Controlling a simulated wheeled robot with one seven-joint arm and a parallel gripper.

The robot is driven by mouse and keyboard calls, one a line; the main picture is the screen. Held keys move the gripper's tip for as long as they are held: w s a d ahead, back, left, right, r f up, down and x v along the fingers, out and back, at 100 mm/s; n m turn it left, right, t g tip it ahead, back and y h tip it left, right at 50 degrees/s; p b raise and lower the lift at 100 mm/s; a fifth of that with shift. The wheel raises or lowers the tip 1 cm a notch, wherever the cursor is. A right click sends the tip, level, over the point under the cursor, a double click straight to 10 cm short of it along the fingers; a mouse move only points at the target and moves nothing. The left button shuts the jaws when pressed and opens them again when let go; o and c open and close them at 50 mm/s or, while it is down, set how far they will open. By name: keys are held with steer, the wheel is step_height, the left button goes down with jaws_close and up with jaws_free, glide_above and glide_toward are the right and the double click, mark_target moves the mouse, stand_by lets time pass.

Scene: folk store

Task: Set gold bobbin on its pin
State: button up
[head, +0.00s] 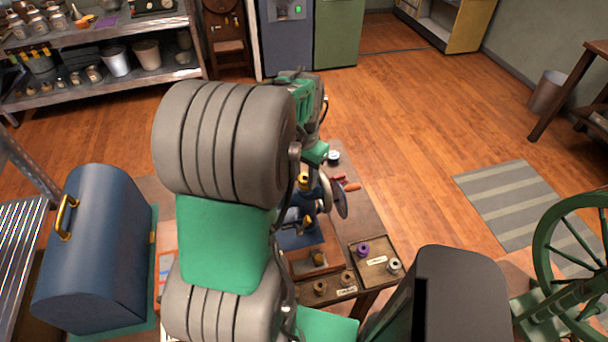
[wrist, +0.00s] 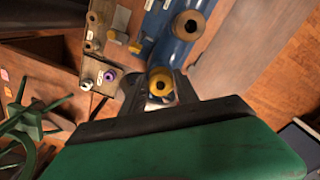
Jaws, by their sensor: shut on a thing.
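My gripper (wrist: 161,88) is shut on the gold bobbin (wrist: 160,79), which shows between its fingers with its hole facing the wrist camera. A blue sewing machine (wrist: 171,50) lies just beyond the bobbin in the wrist view. A round brown-gold part with a dark hole (wrist: 187,25) sits on the machine, apart from the held bobbin. In the head view the machine (head: 291,216) stands on the table behind my arm, with a gold piece (head: 304,181) near its top. I cannot make out the bobbin's pin or tell whether the bobbin touches the machine.
A tray compartment at the table's front holds a purple bobbin (head: 362,250) and a silver bobbin (head: 394,265). Brown bobbins (head: 347,278) stand beside it. A handwheel (head: 340,198) and red-handled tool (head: 350,186) are right of the machine. A blue domed case (head: 98,255) stands left.

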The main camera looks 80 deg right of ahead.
steer(key=shift+f, duration=0.2)
steer(key=shift+f, duration=0.4)
steer(key=o, duration=1)
step_height(320, 180, up, 8)
steer(key=shift+f+b, duration=0.1)
steer(key=shift+b, duration=0.75)
